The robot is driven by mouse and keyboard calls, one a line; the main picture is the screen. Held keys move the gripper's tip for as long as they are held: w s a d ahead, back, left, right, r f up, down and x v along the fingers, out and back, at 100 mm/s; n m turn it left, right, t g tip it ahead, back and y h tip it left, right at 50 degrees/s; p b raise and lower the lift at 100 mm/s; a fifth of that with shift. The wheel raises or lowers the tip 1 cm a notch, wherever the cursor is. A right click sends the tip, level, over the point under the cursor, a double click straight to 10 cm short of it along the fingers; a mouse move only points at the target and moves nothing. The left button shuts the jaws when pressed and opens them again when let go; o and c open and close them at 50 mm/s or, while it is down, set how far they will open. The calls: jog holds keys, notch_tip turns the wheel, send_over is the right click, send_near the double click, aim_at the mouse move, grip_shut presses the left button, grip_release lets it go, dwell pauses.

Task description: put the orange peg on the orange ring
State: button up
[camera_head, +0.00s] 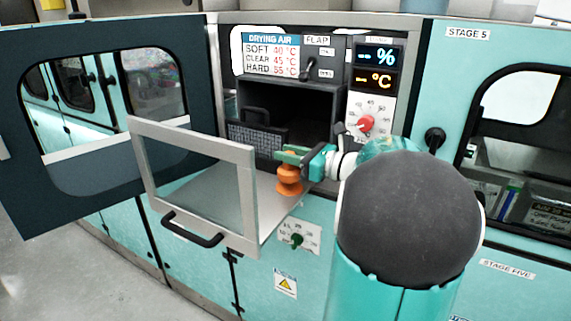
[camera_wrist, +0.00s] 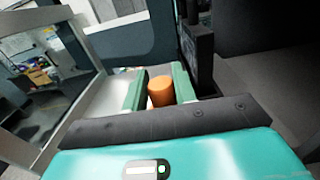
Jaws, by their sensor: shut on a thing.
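An orange peg (camera_head: 289,174) with a rounded, waisted shape hangs upright at my gripper (camera_head: 288,155), over the right edge of the pulled-out metal tray. In the wrist view its orange top (camera_wrist: 160,92) sits between the two green fingers of my gripper (camera_wrist: 159,86), which is shut on it. I cannot make out an orange ring as a separate thing; whether the lowest orange part belongs to the peg or to a ring I cannot tell.
The metal tray (camera_head: 215,195) has a glazed front (camera_head: 195,180) with a black handle (camera_head: 192,232). Behind is an open dark chamber (camera_head: 290,108) with a mesh basket (camera_head: 255,137). A red knob (camera_head: 366,123) is right of it. A large dark door (camera_head: 105,110) stands open at left.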

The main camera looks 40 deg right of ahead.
jog(key=shift+f, duration=1.45)
jog(key=shift+f, duration=0.1)
jog(key=o, duration=1)
jog(key=shift+o, duration=0.2)
jog(key=shift+s+d, duration=0.15)
jog(key=shift+s, duration=0.05)
jog(key=v, duration=1.1)
jog(key=shift+s, duration=0.35)
